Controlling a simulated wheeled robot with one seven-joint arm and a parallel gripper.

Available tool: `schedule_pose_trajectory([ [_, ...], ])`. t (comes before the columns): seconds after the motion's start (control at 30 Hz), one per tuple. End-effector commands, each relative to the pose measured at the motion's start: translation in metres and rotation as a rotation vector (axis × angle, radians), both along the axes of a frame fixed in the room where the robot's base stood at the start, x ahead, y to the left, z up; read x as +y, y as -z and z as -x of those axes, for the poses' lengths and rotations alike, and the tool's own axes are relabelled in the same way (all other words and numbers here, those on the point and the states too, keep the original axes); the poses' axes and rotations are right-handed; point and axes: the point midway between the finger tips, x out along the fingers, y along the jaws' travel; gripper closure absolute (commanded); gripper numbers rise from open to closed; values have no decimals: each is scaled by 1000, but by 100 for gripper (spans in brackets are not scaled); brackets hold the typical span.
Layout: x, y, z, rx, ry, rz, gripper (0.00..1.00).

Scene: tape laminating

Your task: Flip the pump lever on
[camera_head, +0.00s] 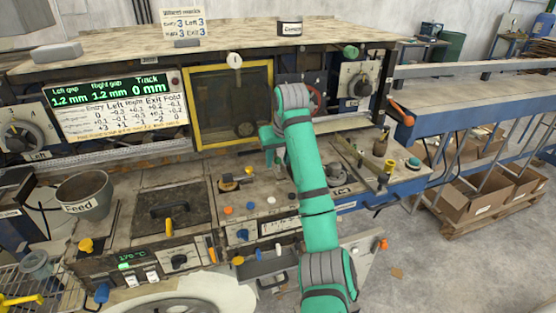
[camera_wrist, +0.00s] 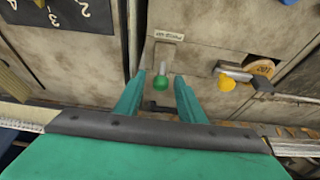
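A short lever with a green knob (camera_wrist: 161,82) stands below a small pale label on the worn machine deck in the wrist view. The label is too small to read, so I cannot confirm that this is the pump lever. My gripper (camera_wrist: 160,92) is open, with one green finger on each side of the knob. I see no clear contact between fingers and knob. In the head view my gripper (camera_head: 271,150) is over the deck in front of the yellow-framed window, and my arm partly hides that area.
A yellow-knobbed lever (camera_wrist: 226,83) beside a round orange tag is to the right in the wrist view. In the head view, a feed bucket (camera_head: 84,196) stands at left. A red handwheel (camera_head: 314,99) is behind my arm.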

Motion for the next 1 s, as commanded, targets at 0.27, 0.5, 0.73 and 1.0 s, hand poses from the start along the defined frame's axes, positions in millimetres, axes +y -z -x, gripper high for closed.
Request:
schedule_pose_trajectory([
  [0.27, 0, 3, -1, 1, 0, 0, 64],
  [0.5, 0, 3, -1, 0, 0, 0, 100],
  [0.73, 0, 3, 0, -11, 1, -4, 100],
  [1.0, -2, 2, 5, -116, 1, -38, 100],
])
